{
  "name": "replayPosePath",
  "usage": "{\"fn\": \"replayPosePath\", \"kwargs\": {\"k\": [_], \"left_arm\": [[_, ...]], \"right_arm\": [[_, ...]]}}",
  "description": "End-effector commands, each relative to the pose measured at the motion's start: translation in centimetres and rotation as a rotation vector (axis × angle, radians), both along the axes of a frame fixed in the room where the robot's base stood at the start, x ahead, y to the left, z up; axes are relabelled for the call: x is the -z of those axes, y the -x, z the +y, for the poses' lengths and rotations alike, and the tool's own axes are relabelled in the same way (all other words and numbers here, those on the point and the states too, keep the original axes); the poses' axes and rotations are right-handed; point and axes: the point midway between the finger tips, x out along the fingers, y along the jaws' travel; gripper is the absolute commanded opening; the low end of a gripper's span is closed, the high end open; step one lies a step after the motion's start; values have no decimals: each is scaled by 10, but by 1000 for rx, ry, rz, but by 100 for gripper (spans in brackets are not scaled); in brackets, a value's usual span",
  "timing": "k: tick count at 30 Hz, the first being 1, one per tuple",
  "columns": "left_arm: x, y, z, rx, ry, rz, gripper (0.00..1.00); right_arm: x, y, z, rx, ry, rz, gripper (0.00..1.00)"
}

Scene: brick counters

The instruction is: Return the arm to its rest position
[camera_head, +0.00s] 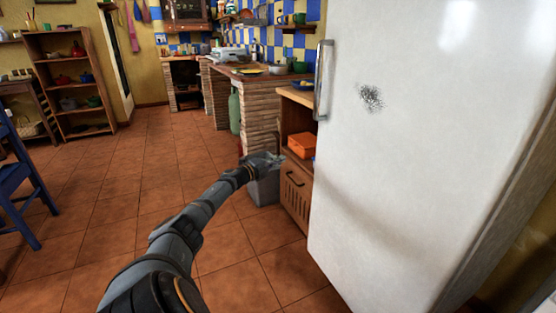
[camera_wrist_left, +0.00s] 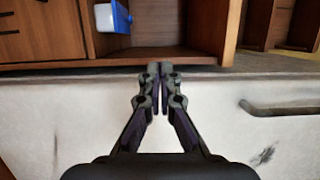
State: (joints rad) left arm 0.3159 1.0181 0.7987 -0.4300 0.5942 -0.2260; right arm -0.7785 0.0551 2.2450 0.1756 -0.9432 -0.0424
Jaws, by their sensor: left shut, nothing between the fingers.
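My left arm reaches from the bottom of the head view toward the middle. Its gripper (camera_head: 272,160) is in front of the wooden cabinet beside the fridge. In the left wrist view the gripper (camera_wrist_left: 159,68) is shut, with its fingertips together and nothing between them. The white fridge (camera_head: 430,130) fills the right of the head view. In the left wrist view its pale side (camera_wrist_left: 80,115) and handle (camera_wrist_left: 285,108) lie behind the fingers. My right gripper shows in neither view.
A wooden cabinet (camera_head: 296,195) with an orange box (camera_head: 302,145) stands left of the fridge. A grey bin (camera_head: 264,190) sits close to my left gripper. A blue chair (camera_head: 22,185) stands at the far left. The tiled floor (camera_head: 130,190) between is clear.

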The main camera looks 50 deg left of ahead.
Motion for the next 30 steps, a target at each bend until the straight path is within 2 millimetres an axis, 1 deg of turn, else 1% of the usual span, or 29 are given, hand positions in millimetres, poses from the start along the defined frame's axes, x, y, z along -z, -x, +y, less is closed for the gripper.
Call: {"fn": "replayPosePath", "kwargs": {"k": [5, 16, 17, 19, 20, 22, 23, 24, 25, 26, 27, 28, 29, 30], "left_arm": [[1, 0, -2, 3, 0, 0, 0], [1, 0, -1, 3, 0, 1, 0], [2, -1, -2, 3, 2, 2, 0], [11, -3, -11, 5, 20, 7, 0], [20, -5, -18, 3, 37, 12, 0], [50, -11, -44, -3, 101, 31, 0], [67, -13, -60, -9, 139, 44, 0], [92, -14, -83, -21, 199, 64, 0], [112, -12, -102, -32, 248, 81, 0], [131, -9, -121, -46, 301, 101, 0], [156, -3, -146, -69, 372, 131, 0], [174, 4, -165, -87, 429, 154, 0], [191, 12, -184, -108, 484, 180, 0], [213, 24, -210, -137, 559, 216, 0]], "right_arm": [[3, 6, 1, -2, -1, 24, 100], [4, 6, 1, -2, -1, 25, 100], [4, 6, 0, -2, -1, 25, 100], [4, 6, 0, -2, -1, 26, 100], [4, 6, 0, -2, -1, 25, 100], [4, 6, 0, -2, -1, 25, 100], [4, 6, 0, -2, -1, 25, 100], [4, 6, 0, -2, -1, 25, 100], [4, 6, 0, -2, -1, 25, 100], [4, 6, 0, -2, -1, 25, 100], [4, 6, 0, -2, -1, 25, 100], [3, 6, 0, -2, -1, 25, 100], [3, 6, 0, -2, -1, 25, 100], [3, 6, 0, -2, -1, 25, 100]]}}
